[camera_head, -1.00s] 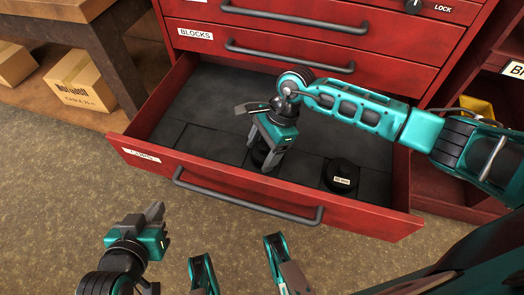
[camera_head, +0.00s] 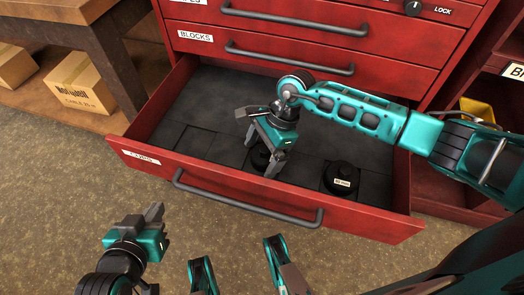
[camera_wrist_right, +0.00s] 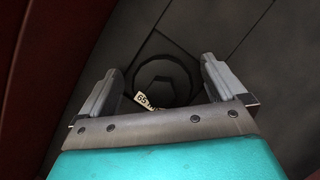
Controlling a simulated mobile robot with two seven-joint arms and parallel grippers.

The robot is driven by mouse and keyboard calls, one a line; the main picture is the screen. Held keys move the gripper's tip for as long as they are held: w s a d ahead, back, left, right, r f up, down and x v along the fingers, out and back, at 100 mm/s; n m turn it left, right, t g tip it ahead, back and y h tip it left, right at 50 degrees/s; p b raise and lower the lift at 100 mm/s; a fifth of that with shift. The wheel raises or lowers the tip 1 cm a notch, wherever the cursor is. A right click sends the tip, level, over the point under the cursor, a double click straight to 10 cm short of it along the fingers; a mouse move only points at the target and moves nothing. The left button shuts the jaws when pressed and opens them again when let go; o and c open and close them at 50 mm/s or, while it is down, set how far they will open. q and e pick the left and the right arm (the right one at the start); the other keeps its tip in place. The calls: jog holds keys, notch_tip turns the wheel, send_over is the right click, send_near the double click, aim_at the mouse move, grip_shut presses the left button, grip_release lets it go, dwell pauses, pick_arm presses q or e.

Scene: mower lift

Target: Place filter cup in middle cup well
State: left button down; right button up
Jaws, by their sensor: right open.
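The black filter cup (camera_head: 260,158) sits upright in the middle well of the open drawer's front row. It also shows in the right wrist view (camera_wrist_right: 162,75), with a white label partly hidden by my gripper. My right gripper (camera_head: 261,166) is open above it, with one finger on each side of the cup. In the right wrist view the fingers (camera_wrist_right: 162,88) stand apart from the cup's rim. My left gripper (camera_head: 155,215) is low at the left, outside the drawer, away from the cup; its finger gap is unclear.
Another labelled black cup (camera_head: 341,176) sits to the right in the drawer. The red drawer's front wall (camera_head: 230,187) and its handle (camera_head: 245,205) lie between the cup and me. Closed drawers (camera_head: 300,45) rise behind. The drawer's left part is free.

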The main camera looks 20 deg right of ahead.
jog(key=p+v, duration=0.3)
jog(key=v, duration=0.9)
jog(key=shift+a+r, duration=0.1)
jog(key=shift+r, duration=0.1)
